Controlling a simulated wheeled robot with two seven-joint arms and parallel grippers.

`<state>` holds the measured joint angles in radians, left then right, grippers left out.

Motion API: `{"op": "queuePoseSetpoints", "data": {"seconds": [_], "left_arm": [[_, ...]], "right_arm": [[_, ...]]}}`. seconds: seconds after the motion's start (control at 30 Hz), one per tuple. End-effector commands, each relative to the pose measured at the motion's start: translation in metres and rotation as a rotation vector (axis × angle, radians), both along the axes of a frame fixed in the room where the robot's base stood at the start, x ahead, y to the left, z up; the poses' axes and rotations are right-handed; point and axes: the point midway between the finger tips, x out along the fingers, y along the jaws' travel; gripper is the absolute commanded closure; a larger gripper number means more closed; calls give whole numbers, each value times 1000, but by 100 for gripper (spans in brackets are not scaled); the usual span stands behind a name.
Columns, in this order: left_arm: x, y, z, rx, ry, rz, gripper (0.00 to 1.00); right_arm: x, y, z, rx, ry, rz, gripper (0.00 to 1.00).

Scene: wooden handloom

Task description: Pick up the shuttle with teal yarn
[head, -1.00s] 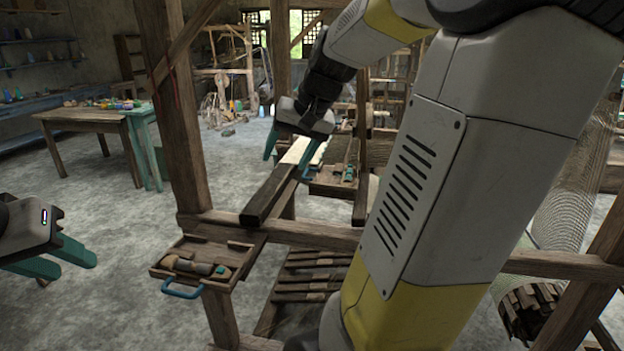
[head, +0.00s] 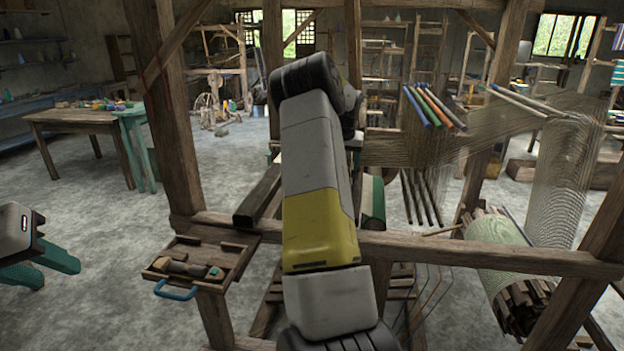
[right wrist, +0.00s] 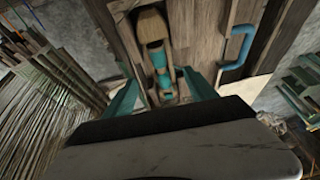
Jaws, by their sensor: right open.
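In the right wrist view, the shuttle with teal yarn (right wrist: 159,58) lies in a wooden tray (right wrist: 190,30) with a blue handle. Its rounded wooden end points to the top of the picture. My right gripper (right wrist: 160,77) is open, with its two teal fingers on either side of the shuttle's near part. I cannot tell whether they touch it. In the head view, my own arm hides the right gripper and this shuttle. My left gripper (head: 45,265) is at the left edge, empty, with its fingers apart.
A second wooden tray (head: 238,262) with a blue handle is on the loom's near left corner and holds a brownish shuttle (head: 182,267). Loom posts and a crossbeam (head: 440,249) stand close to my arm. Warp threads and a cloth roll (head: 497,240) are at the right.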

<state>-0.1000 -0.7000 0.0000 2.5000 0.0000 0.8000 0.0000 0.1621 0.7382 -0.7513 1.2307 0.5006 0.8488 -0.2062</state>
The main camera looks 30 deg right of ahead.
Motion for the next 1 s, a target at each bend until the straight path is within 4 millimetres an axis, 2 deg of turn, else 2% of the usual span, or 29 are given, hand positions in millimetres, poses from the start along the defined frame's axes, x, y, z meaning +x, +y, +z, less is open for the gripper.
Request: {"op": "queuePoseSetpoints", "data": {"seconds": [0.3, 0.43, 0.67, 0.9, 1.0], "left_arm": [[0, 0, 0, 0, 0, 0, 64], [0, 0, 0, 0, 0, 0, 64], [0, 0, 0, 0, 0, 0, 64], [0, 0, 0, 0, 0, 0, 64], [0, 0, 0, 0, 0, 0, 64]], "right_arm": [[11, -3, -44, 1, 2, 0, 35], [14, -5, -51, 1, 0, 0, 35], [14, -5, -52, 1, -1, 0, 36], [14, -4, -51, 1, -1, 0, 84], [14, -4, -51, 1, -1, 0, 100]]}}
